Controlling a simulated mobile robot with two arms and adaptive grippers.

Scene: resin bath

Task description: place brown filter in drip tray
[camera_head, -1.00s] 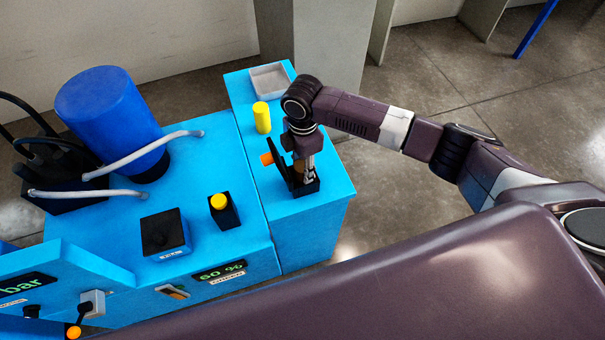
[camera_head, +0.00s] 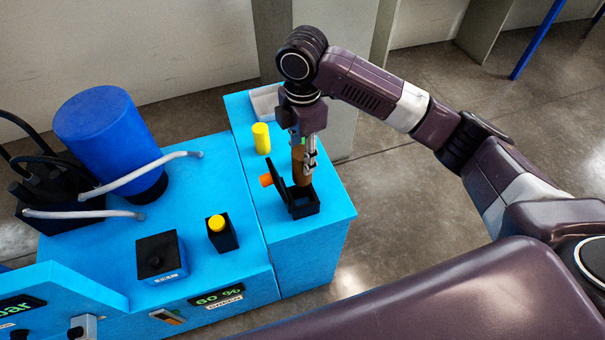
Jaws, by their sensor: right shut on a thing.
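My right gripper (camera_head: 306,157) is shut on the brown filter (camera_head: 299,166), a brown upright cylinder. It holds the filter just above a small black open housing (camera_head: 305,206), whose lid with an orange knob (camera_head: 266,180) stands open on the left. I cannot tell whether the filter's lower end is clear of the housing rim. The grey drip tray (camera_head: 263,101) lies at the far end of the blue side bench, partly hidden behind my right arm. My left gripper is not in view.
A yellow cylinder (camera_head: 261,138) stands on the bench between housing and tray. A blue tank (camera_head: 108,135) with pale hoses is at left. A black box (camera_head: 161,256) and a yellow-button box (camera_head: 222,233) stand on the main blue bench (camera_head: 190,205).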

